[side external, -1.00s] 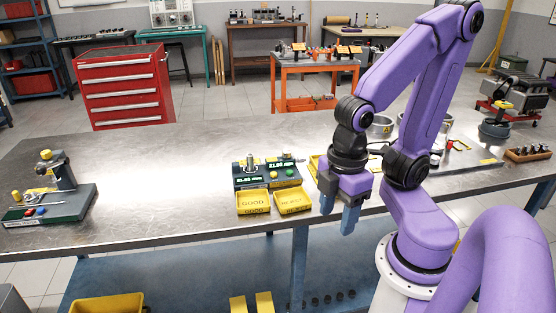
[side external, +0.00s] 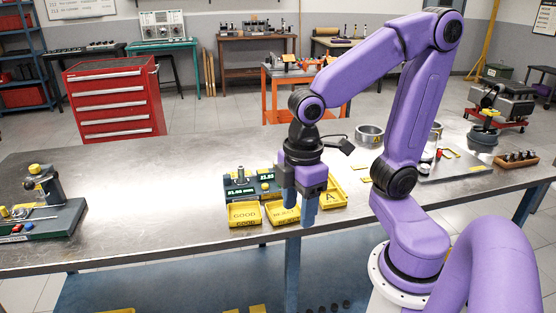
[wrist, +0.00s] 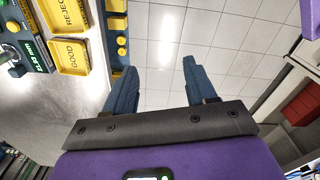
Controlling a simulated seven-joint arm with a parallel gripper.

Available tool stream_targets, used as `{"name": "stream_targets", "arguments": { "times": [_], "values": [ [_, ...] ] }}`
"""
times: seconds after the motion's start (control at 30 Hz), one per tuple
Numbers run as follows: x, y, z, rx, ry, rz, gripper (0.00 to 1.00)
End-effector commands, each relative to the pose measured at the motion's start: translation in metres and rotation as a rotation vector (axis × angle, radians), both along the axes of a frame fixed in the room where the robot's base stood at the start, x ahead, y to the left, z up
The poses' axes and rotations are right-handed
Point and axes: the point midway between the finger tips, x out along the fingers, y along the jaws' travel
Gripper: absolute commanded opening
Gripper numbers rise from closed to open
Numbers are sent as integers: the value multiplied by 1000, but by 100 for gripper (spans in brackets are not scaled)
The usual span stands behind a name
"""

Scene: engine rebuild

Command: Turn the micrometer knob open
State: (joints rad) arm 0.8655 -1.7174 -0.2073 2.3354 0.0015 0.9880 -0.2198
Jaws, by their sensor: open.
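The dark green gauge station (side external: 231,198) with lit displays stands near the table's front edge. A silver upright part (side external: 241,176) shows on its left side. Its right side is partly hidden behind my gripper, and I cannot clearly make out the micrometer knob. My gripper (side external: 297,209) points down with its blue fingers apart and empty, in front of the REJECT tray at the table's front edge. In the wrist view, the open fingers (wrist: 157,72) are over the floor, with part of the station (wrist: 38,52) at the upper left.
Yellow trays marked GOOD (side external: 244,214), REJECT (side external: 283,215) and A (side external: 333,197) line the front edge. Another green fixture (side external: 60,215) stands far left. Metal rings (side external: 369,134) and a plate of parts (side external: 465,172) lie right. The table between the left fixture and station is clear.

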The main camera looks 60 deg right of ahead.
Motion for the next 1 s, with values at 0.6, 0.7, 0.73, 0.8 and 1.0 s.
{"name": "stream_targets", "arguments": {
  "times": [0.6,0.7,0.73,0.8,1.0],
  "values": [
    [177,-109,48,-17,6,-83,56],
    [196,-143,54,-18,8,-96,56],
    [201,-154,56,-18,9,-99,56],
    [210,-180,59,-19,11,-107,56],
    [222,-248,68,-19,15,-125,56]
  ]
}}
